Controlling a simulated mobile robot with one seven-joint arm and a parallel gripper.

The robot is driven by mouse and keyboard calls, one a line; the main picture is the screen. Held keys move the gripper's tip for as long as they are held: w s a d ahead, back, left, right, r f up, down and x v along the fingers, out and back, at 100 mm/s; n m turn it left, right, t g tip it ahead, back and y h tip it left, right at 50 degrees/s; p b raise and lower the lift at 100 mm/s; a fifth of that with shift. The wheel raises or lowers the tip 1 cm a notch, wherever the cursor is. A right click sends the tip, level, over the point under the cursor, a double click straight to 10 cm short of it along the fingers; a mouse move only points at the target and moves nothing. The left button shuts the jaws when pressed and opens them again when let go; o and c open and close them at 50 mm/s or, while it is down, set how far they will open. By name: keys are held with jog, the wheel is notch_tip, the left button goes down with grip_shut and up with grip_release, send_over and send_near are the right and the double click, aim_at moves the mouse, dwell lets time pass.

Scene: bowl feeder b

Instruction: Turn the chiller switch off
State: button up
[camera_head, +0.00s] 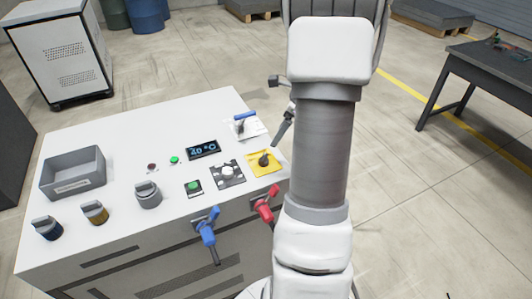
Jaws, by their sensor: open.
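The control bench (120,215) has several switches on its top, and I cannot read a label that names the chiller switch. A black rotary switch on a yellow plate (263,161) sits near the right edge. A pale round knob on a dark plate (227,172) is to its left. A green push button (193,187) is further left. A display (203,149) is lit with blue digits. My gripper (283,124) is partly hidden behind my arm. It is open and above the bench's right edge, close to the yellow plate; I see no contact.
A blue-handled lever (245,115) stands at the back right of the bench top. A blue valve handle (207,235) and a red one (264,204) stick out in front. A dark table (492,66) stands right.

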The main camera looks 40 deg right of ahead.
aim_at(265, 157)
jog(key=x, duration=1)
jog(key=shift+w+a+f, duration=0.15)
jog(key=shift+f, duration=0.15)
grip_shut()
